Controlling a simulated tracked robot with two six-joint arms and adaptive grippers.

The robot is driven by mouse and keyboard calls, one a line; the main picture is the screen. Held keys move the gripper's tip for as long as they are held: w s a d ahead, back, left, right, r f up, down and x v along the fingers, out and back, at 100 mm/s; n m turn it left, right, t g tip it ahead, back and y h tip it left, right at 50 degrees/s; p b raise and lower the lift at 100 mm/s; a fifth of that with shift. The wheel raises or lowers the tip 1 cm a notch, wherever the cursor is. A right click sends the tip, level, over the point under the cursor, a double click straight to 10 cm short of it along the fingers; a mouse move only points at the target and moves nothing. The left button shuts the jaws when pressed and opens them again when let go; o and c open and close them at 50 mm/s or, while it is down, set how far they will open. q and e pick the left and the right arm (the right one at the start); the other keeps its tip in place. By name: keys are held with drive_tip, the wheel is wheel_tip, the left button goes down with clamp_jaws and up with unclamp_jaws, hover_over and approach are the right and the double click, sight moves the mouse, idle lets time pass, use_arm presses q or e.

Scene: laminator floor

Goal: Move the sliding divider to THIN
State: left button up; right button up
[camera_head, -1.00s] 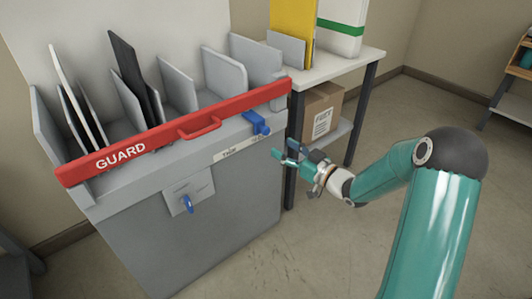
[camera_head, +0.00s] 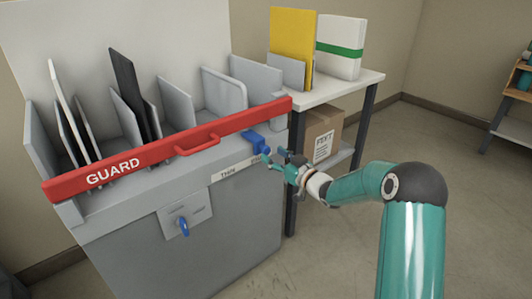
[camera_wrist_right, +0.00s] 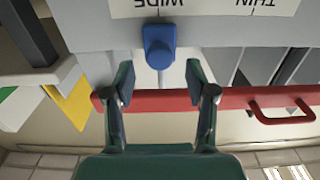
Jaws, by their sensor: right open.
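The blue divider knob (camera_head: 255,142) sticks out at the right end of the grey machine's front, just under the red guard bar. The scale label (camera_head: 232,170) beside it shows THIN to the left. In the right wrist view, which is upside down, the knob (camera_wrist_right: 159,45) is at the WIDE end of the label (camera_wrist_right: 205,8). My right gripper (camera_head: 276,160) is open and empty, close in front of the knob. In the wrist view its fingertips (camera_wrist_right: 159,70) are spread, one to each side of the knob's near end. My left gripper is not in view.
The red GUARD bar (camera_head: 130,165) with its handle crosses the machine front above the label. Upright grey plates (camera_head: 172,102) stand behind it. A blue latch (camera_head: 183,227) sits lower on the front. A side table (camera_head: 352,84) with a yellow board and a box stands to the right.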

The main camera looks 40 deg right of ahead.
sight(267, 151)
drive_tip(key=shift+w+a, duration=0.1)
drive_tip(key=shift+w, duration=2.15)
clamp_jaws()
